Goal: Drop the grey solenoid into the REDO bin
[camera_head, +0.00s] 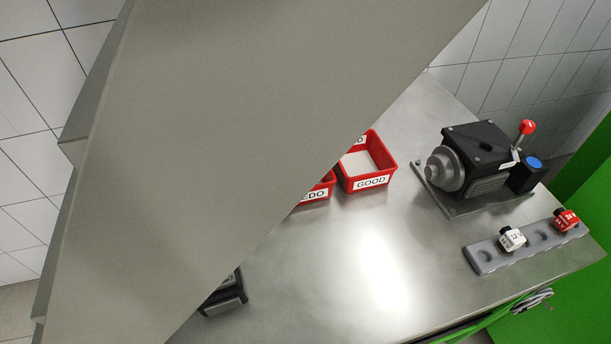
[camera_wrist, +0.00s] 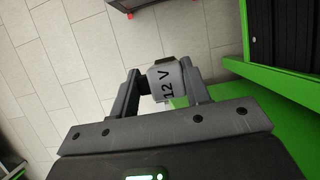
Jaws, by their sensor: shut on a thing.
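In the wrist view my gripper (camera_wrist: 162,88) is shut on the grey solenoid (camera_wrist: 168,80), which is marked "12 V" and sits between the two fingers. Floor tiles and a green edge lie behind it there. My gripper and the grey solenoid do not show in the head view. The REDO bin (camera_head: 318,191) is a red bin on the metal bench, left of the GOOD bin. Most of it is hidden behind a large grey surface, and only the end of its label, "DO", shows.
The red GOOD bin (camera_head: 367,164) stands beside the REDO bin. A black pump (camera_head: 480,165) with a red-knobbed lever stands at the right. A grey rack (camera_head: 491,256) holds a white solenoid (camera_head: 512,239) and a red solenoid (camera_head: 566,220). The bench middle (camera_head: 370,250) is clear.

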